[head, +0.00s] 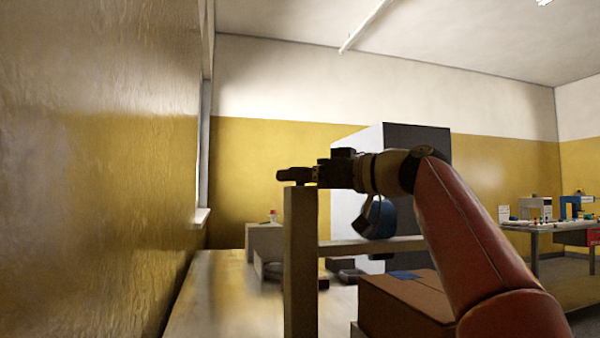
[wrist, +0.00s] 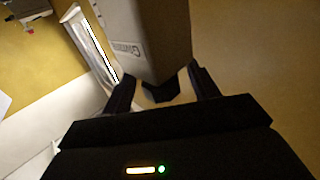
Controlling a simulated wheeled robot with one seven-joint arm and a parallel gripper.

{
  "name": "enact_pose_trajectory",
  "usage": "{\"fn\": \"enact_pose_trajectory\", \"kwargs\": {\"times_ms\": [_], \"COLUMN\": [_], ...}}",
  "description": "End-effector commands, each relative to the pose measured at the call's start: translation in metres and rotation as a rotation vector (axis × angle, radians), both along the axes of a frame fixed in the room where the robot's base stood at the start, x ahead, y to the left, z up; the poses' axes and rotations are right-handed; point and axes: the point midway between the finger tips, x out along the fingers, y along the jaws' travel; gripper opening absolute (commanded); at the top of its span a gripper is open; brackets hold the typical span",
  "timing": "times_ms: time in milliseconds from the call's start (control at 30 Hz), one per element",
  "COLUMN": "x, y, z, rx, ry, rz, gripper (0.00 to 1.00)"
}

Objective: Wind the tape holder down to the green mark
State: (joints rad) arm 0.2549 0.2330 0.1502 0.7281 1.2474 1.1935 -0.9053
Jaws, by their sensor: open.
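A tall beige upright post (head: 301,265) stands on the bench, with a beige crossbar (head: 395,245) running right from it. My gripper (head: 297,178) is at the top of this post, its jaws pointing left. In the wrist view my gripper (wrist: 165,90) is open, with a finger on either side of a grey-beige block (wrist: 145,35) with lettering; I cannot tell whether they touch it. A blue and black rounded thing (head: 376,218) shows below my wrist; I cannot tell whether it is the tape holder. I can make out no green mark on the post.
A brown box (head: 405,300) with a blue patch stands right of the post, under my arm. Low grey items (head: 265,238) lie behind it on the pale bench (head: 225,290). A yellow wall (head: 100,180) is close on the left. A tall cabinet (head: 415,165) stands behind.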

Motion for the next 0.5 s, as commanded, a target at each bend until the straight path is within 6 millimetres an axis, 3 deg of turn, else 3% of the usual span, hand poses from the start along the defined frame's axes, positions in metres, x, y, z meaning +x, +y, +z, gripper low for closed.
{"fn": "enact_pose_trajectory", "kwargs": {"times_ms": [367, 500], "x": [0.0041, 0.0040], "y": [0.0060, 0.0059], "z": [-0.0005, -0.0004], "rx": [-0.001, -0.001], "ry": [0.001, 0.001], "rz": [0.000, -0.001], "gripper": [0.59, 0.40]}}
